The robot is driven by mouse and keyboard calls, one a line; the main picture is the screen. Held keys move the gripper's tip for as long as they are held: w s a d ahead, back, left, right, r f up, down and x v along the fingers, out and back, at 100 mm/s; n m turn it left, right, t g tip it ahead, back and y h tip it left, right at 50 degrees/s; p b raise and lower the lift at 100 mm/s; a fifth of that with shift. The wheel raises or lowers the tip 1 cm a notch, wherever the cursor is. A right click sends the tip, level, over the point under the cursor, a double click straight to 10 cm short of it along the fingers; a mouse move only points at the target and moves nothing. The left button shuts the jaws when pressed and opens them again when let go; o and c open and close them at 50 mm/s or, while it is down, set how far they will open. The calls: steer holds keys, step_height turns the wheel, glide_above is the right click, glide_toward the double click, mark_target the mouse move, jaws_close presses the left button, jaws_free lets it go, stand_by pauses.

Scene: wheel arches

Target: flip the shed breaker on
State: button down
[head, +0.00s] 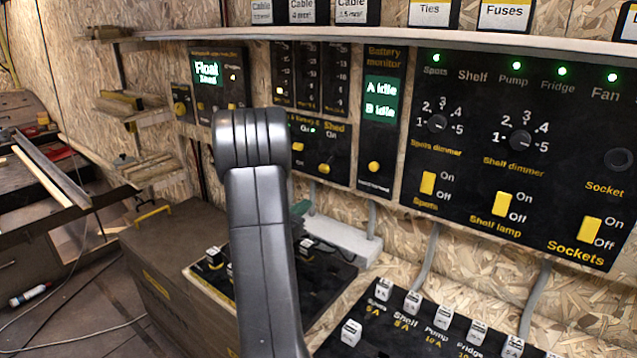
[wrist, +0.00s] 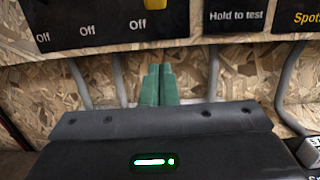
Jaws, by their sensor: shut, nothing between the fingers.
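A dark panel holds a yellow lever (head: 325,168) below the label "Shed On" (head: 335,130). The lever sits low, well under the "On" mark. In the wrist view the bottom of a panel with several "Off" labels shows, with a yellow lever (wrist: 160,5) cut by the top edge beside the rightmost "Off"; it appears to be the shed lever. My gripper (wrist: 158,84) has its green fingers together and empty, below that panel in front of the chipboard wall. In the head view my arm hides most of the gripper; a bit of green (head: 300,208) shows beside it.
A battery monitor (head: 381,120) and a large switch panel (head: 520,160) are to the right. Below, a white box (head: 342,238), grey conduits (head: 428,255) and a black board with white blocks (head: 440,318) stand close. A shelf (head: 400,37) runs above.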

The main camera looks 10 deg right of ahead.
mark_target(328, 164)
steer(key=p+x, duration=0.1)
steer(key=x, duration=0.9)
steer(key=r, duration=0.1)
steer(key=r+p, duration=0.1)
steer(key=s+a+r, duration=0.1)
steer(key=shift+s+r, duration=0.1)
steer(key=shift+r, duration=0.15)
steer(key=shift+s+a+r+g+y+p, duration=0.15)
steer(key=shift+r+g+y+p, duration=0.15)
steer(key=shift+p, duration=0.45)
